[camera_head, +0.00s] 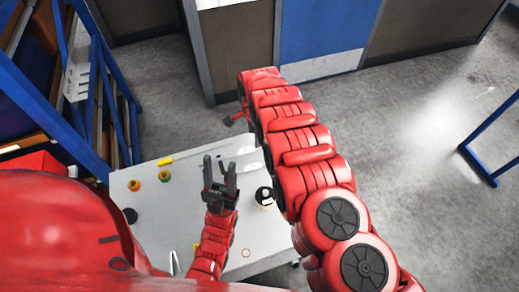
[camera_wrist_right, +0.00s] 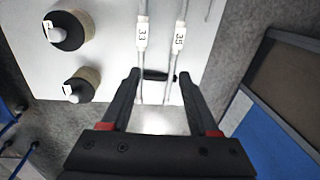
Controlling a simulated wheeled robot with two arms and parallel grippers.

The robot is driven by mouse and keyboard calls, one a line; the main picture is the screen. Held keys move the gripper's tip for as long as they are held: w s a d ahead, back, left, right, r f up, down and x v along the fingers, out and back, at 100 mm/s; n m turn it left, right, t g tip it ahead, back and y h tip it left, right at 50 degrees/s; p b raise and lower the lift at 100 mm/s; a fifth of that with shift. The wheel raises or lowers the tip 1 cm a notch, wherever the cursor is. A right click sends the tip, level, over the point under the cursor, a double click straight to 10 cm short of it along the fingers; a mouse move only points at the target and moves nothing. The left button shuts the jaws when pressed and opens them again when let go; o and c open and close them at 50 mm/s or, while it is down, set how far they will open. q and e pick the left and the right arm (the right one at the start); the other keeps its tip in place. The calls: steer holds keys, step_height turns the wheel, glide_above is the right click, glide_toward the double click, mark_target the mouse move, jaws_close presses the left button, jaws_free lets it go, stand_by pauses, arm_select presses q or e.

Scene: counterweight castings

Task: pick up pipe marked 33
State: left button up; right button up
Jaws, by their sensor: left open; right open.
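The pipe marked 33 (camera_wrist_right: 142,38) is a thin pale rod with a white label in the right wrist view. A similar pipe marked 35 (camera_wrist_right: 179,40) lies to its right. Both run down the picture between the spread fingers of my right gripper (camera_wrist_right: 160,76), which is open. Pipe 33 is nearer the left finger; whether it touches is unclear. In the head view the right arm's end is unclear, and I cannot make out the pipe numbers there. My left gripper (camera_head: 220,176) is open and empty over the pale table (camera_head: 205,272).
Two dark castings with white labels, one upper (camera_wrist_right: 67,30) and one lower (camera_wrist_right: 81,84), stand left of the pipes. Small coloured pieces (camera_head: 134,185) and a yellow bar (camera_head: 165,161) lie on the table's left.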

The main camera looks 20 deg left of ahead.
steer(key=s+r+g, duration=0.1)
steer(key=s+r, duration=0.1)
steer(key=s, duration=0.1)
steer(key=b, duration=0.7)
glide_above(253, 166)
step_height(253, 166, down, 12)
steer(key=shift+f, duration=0.2)
step_height(253, 166, down, 4)
steer(key=b, duration=0.3)
steer(key=shift+s+f+b, duration=0.1)
steer(key=shift+f+b, duration=0.1)
steer(key=shift+b, duration=0.2)
steer(key=shift+f+b, duration=0.3)
steer(key=shift+f, duration=0.1)
steer(key=shift+r, duration=0.1)
steer(key=shift+c, duration=1.1)
jaws_close()
